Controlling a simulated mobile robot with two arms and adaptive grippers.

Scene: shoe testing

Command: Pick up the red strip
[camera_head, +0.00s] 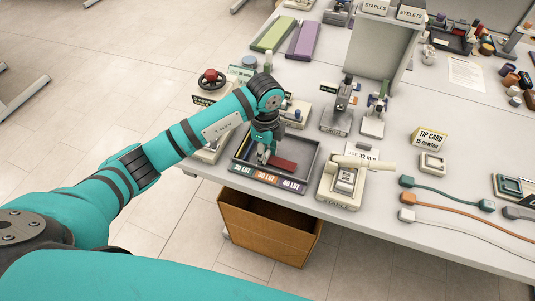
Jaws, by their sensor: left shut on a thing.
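The red strip (283,164) lies level in or just above a dark shallow tray (313,164) with lot labels along its front edge. My left gripper (263,159) reaches down into the tray from above. Its fingers are shut on the left end of the red strip. I cannot tell whether the strip touches the tray floor. The fingertips are small and partly hidden by the wrist. My right gripper does not show.
A stapler device (343,181) stands right of the tray, and small presses (337,118) stand behind it. An open cardboard box (268,228) is below the table's front edge. Cables (450,203) lie to the right.

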